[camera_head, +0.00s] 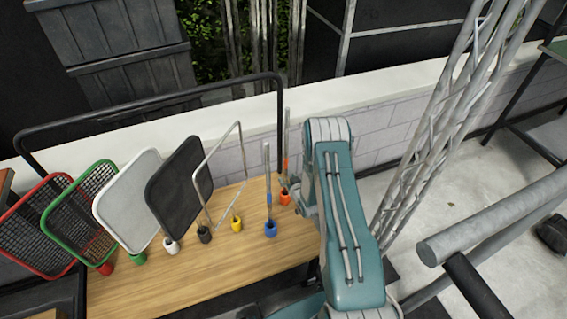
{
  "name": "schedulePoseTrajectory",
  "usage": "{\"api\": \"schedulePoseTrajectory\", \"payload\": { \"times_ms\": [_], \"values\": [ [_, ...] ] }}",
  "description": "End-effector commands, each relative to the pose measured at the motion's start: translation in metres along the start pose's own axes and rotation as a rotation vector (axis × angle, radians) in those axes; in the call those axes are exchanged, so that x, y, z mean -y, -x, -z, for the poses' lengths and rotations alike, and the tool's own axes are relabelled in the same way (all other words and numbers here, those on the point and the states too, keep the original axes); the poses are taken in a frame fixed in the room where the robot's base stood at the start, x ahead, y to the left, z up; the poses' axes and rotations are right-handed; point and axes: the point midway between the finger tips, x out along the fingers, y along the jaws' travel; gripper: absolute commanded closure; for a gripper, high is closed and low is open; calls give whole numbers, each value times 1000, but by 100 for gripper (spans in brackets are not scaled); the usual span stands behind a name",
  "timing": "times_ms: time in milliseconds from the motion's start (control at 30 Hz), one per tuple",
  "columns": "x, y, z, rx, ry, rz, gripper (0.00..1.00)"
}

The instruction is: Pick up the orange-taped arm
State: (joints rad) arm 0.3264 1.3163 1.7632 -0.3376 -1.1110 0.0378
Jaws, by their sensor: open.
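The orange-taped arm (286,165) is a thin grey upright rod with an orange band, standing in an orange holder (285,199) near the right end of the wooden table. My teal arm comes in from the lower right and covers the area just right of it. My gripper (293,187) shows only in part, at the left side of my arm, close beside the orange-taped rod and its holder. It is open. Its fingertips are small and partly hidden, and I cannot tell whether they touch the rod.
Left of it on the table (180,285) stand a blue-taped rod (267,185), a yellow-based frame (237,222), and black (180,190), white (128,195), green (85,205) and red (40,225) panels. A black rail (150,105) runs behind. A metal truss (440,125) stands right.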

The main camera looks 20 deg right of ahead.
Motion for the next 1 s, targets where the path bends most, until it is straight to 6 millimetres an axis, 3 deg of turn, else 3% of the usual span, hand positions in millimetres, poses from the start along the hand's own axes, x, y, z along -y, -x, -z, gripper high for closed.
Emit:
{"api": "schedulePoseTrajectory", "payload": {
  "times_ms": [200,467,500,600,633,1000],
  "values": [
    [0,-28,0,0,0,0,37],
    [-1,-31,1,0,-1,0,37],
    [-1,-31,1,0,-1,0,46],
    [-1,-31,1,0,-1,0,91],
    [-1,-31,1,0,-1,0,100],
    [-1,-31,2,-2,0,0,100]
  ]
}}
